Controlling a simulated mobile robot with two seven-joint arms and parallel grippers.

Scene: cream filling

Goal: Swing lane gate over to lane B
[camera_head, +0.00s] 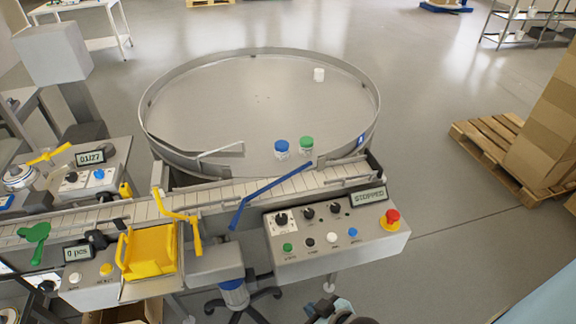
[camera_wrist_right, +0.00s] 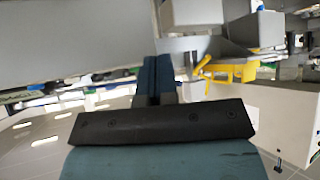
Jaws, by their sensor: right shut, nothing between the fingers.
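Neither lane gate nor lane B carries a label I can read. A long blue bar (camera_head: 270,193) lies diagonally across the conveyor's near rail, its far end close to the round table. I cannot tell which one is the lane gate. My right gripper shows only partly in the head view (camera_head: 338,312), at the bottom edge, below the control box and apart from both. In the right wrist view its fingers (camera_wrist_right: 157,75) are together and empty. My left gripper is not seen.
The conveyor (camera_head: 90,222) runs in front of a round rimmed table (camera_head: 250,100) holding a blue-lidded jar (camera_head: 281,148), a green-lidded jar (camera_head: 306,145) and a white one (camera_head: 319,75). The control box (camera_head: 340,240) reads STOPPED and has a red button (camera_head: 391,218). A pallet stands right.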

